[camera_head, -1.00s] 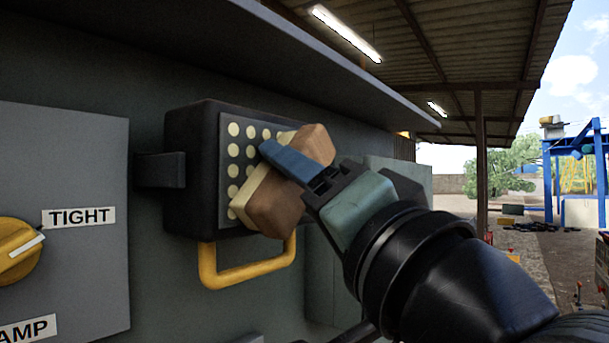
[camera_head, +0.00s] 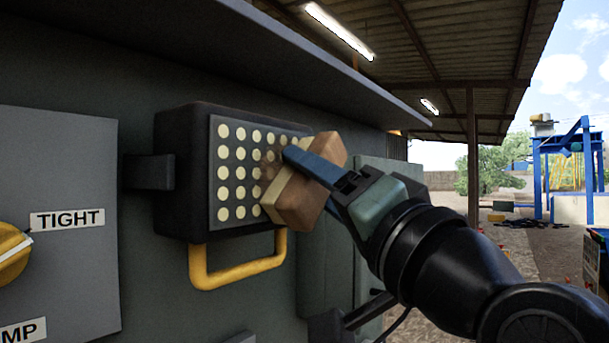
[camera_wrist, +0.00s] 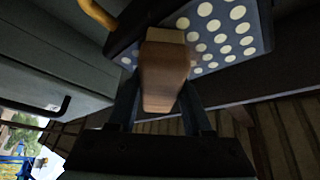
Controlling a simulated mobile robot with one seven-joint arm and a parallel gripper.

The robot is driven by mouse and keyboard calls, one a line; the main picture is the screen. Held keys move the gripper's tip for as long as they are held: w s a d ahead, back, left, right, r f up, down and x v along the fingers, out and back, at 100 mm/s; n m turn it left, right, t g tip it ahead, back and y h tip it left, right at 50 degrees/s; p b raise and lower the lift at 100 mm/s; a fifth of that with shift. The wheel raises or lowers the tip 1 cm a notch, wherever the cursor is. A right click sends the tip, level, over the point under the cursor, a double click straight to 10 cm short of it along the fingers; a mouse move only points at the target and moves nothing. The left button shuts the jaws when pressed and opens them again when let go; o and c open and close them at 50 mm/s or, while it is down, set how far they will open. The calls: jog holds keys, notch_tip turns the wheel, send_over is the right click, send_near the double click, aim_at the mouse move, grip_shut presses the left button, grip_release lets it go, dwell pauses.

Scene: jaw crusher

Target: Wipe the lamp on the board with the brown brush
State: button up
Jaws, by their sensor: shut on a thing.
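The lamp (camera_head: 228,188) is a black box with a grey face full of pale round dots, fixed to the dark board (camera_head: 140,80). A brownish smudge shows on its face near the brush. The brown brush (camera_head: 308,190) has a brown block and a pale pad; the pad faces the lamp's right part and looks in contact or very close. My gripper (camera_head: 305,165) is shut on the brush, with blue fingers along its block. In the wrist view the brush (camera_wrist: 163,75) sits between my fingers, in front of the dotted lamp face (camera_wrist: 225,35). The brush hides part of the face.
A yellow handle (camera_head: 235,272) hangs below the lamp. A grey panel (camera_head: 60,160) with a yellow knob (camera_head: 12,255) and a "TIGHT" label is at the left. A ledge (camera_head: 300,50) juts out above the lamp. Open yard lies at the right.

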aim_at(263, 155)
jog(key=shift+w+d, duration=0.8)
jog(key=shift+w, duration=0.3)
jog(key=shift+s+a+f, duration=0.1)
jog(key=shift+s+a, duration=1)
jog(key=shift+s, duration=0.3)
jog(key=shift+s+a, duration=0.65)
jog(key=shift+s, duration=0.2)
jog(key=shift+s+a, duration=0.6)
jog(key=shift+s, duration=0.3)
jog(key=shift+r+p, duration=0.3)
jog(key=shift+r, duration=0.4)
jog(key=shift+w+d+f+p, duration=0.1)
jog(key=shift+w+d, duration=0.65)
jog(key=shift+w, duration=0.3)
jog(key=shift+w+d+r+p, duration=0.1)
jog(key=shift+w+d, duration=0.7)
jog(key=shift+w, duration=0.25)
jog(key=shift+w+d+f+p, duration=0.1)
jog(key=shift+w+d, duration=0.65)
jog(key=shift+w, duration=0.3)
jog(key=shift+s+a+b, duration=0.1)
jog(key=shift+s+a, duration=0.65)
jog(key=shift+s, duration=0.3)
jog(key=shift+s+a+b, duration=0.15)
jog(key=shift+s+a, duration=0.65)
jog(key=shift+s, duration=0.25)
jog(key=shift+s+a+b, duration=0.1)
jog(key=shift+s+a, duration=0.65)
jog(key=shift+s, duration=0.3)
